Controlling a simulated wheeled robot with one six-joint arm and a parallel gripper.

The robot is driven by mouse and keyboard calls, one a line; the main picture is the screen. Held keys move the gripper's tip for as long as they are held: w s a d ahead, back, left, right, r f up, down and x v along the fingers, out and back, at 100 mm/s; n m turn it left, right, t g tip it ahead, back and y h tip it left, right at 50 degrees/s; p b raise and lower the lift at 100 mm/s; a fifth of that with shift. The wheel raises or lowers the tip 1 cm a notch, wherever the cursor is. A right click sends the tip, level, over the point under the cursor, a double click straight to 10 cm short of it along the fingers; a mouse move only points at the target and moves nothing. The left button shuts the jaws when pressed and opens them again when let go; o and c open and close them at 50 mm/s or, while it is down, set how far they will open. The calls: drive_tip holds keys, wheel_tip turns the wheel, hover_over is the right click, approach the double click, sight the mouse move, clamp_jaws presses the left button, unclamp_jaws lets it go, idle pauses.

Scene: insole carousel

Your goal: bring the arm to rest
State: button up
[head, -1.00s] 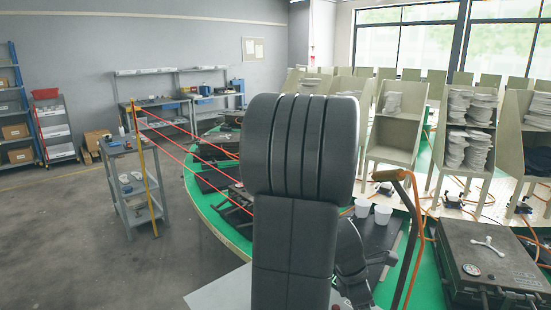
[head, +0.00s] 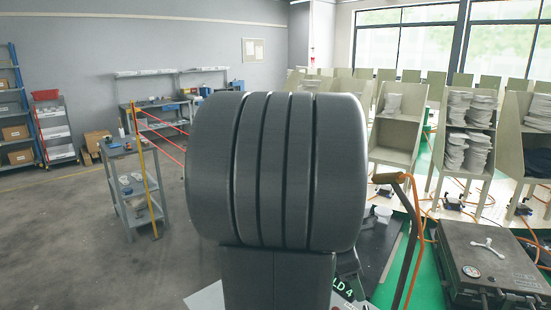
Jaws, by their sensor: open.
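My own arm fills the middle of the head view, its thick dark grey ribbed joint above a flat dark link. My gripper is not visible; the arm hides the area behind it. A small dark part shows at the link's right edge, but I cannot tell what it is.
The green carousel (head: 419,285) lies behind and right of my arm. Pale racks (head: 399,130) hold insoles.

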sight(366, 309)
drive_tip(key=x, duration=1)
drive_tip(key=shift+f, duration=0.2)
drive_tip(key=shift+w+r+m+b, duration=0.1)
drive_tip(key=shift+m+b, duration=0.2)
drive_tip(key=shift+m, duration=0.2)
drive_tip(key=m+g, duration=0.1)
drive_tip(key=m, duration=0.3)
drive_tip(key=shift+w+g+y, duration=0.1)
drive_tip(key=shift+g+y, duration=0.3)
drive_tip(key=m+g, duration=0.1)
drive_tip(key=m, duration=0.2)
drive_tip(key=m+y, duration=0.1)
drive_tip(key=m, duration=0.2)
drive_tip(key=shift+d+r+g+y, duration=0.1)
drive_tip(key=shift+d+g+y, duration=0.05)
drive_tip(key=shift+g+y, duration=0.2)
drive_tip(key=b+v, duration=0.1)
drive_tip(key=v, duration=0.8)
drive_tip(key=shift+m, duration=0.4)
drive_tip(key=shift+w, duration=0.15)
